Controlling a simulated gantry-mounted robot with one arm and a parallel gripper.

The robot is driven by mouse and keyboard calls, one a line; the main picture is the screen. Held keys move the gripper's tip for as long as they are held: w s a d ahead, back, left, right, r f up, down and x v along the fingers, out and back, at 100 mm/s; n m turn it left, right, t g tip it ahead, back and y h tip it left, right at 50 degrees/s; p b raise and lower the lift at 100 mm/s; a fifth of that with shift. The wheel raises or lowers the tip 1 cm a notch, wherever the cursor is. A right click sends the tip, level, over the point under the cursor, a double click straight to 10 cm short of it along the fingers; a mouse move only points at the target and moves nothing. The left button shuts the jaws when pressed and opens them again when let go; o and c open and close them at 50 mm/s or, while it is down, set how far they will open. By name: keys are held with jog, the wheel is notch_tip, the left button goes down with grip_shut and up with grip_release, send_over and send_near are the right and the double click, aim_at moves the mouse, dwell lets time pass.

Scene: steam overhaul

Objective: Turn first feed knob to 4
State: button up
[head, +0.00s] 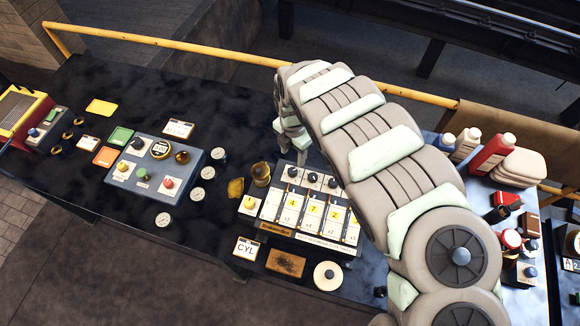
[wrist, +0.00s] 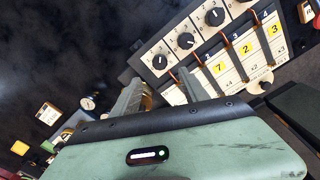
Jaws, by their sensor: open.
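A pale panel (head: 310,238) with a row of black knobs stands right of centre on the dark bench. The first feed knob is most likely the leftmost black knob (head: 292,172), which also shows in the wrist view (wrist: 160,62). Yellow number cards sit below the knobs; 4, 7 and 2 show in the head view. My gripper (head: 291,138) is open and empty, behind the panel's far edge in the head view. In the wrist view its fingers (wrist: 163,84) are apart, close to the first knob and not gripping it. The right finger hides part of the panel.
A blue-grey control box (head: 193,180) with buttons stands left of the panel. A brass fitting (head: 261,172) stands close beside the panel's left end. Bottles (head: 492,155) and small parts fill the right side. A yellow rail (head: 200,50) runs along the back.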

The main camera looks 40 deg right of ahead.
aim_at(293, 171)
notch_tip(293, 171, down, 10)
jog(key=shift+r, duration=0.1)
dwell(0.4)
jog(key=shift+c, duration=0.2)
grip_shut()
dwell(0.4)
